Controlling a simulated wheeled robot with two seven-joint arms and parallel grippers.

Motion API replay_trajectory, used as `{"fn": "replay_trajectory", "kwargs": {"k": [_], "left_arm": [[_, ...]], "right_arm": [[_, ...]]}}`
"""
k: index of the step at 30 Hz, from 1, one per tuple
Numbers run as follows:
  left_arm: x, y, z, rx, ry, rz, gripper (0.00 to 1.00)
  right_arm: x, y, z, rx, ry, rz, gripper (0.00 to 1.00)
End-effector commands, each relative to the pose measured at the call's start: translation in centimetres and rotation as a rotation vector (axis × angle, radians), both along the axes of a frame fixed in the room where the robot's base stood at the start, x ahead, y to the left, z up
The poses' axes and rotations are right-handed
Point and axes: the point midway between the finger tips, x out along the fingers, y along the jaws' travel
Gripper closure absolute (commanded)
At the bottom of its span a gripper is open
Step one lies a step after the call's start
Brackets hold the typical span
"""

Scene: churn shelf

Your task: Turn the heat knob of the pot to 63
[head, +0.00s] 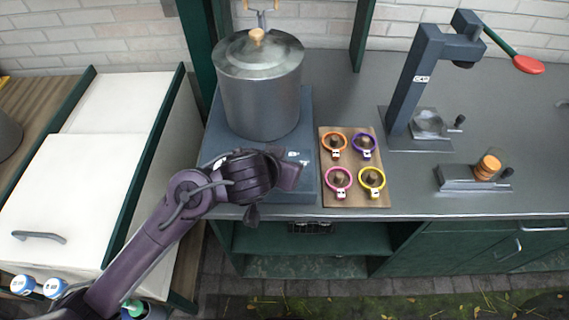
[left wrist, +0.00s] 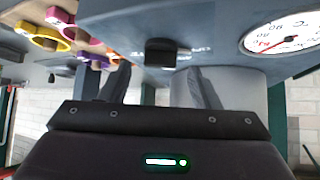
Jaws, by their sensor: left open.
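The grey metal pot (head: 262,100) with a wooden lid knob stands on a blue-grey heater base (head: 305,115). My left gripper (head: 277,190) is at the base's front edge, below the pot. In the left wrist view, which is upside down, a small black knob (left wrist: 160,52) sticks out of the base's front face. The open left fingers (left wrist: 157,82) point at it from either side, apart from it. A round white dial (left wrist: 288,36) with a red needle shows at the upper right; its exact reading is unclear. My gripper hides the knob in the head view.
A wooden board (head: 355,197) with several coloured rings on pegs lies right of the base. A dark stand (head: 410,85) and a small device with an orange knob (head: 480,178) stand farther right. A white cabinet (head: 75,185) is on the left.

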Motion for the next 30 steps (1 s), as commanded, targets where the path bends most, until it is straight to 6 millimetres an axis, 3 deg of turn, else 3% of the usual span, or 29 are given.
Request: {"fn": "replay_trajectory", "kwargs": {"k": [4, 14, 24, 30], "left_arm": [[0.95, -0.35, -1.10, 0.002, -0.001, -0.001, 0.44], [1.22, -0.46, -1.30, 0.000, 0.000, 0.001, 0.44], [1.21, -0.46, -1.28, 0.000, 0.000, 0.001, 0.88], [1.21, -0.40, -1.12, 0.002, 0.001, -0.011, 0.88]], "right_arm": [[0.01, 0.01, -0.49, 0.000, 0.000, 0.000, 0.64], [0.01, 0.11, -0.49, 0.001, -0.001, 0.000, 0.64], [0.02, 0.39, -0.49, 0.005, 0.000, -0.002, 0.64], [0.02, 0.38, 0.02, 0.004, 0.000, -0.002, 0.64]]}}
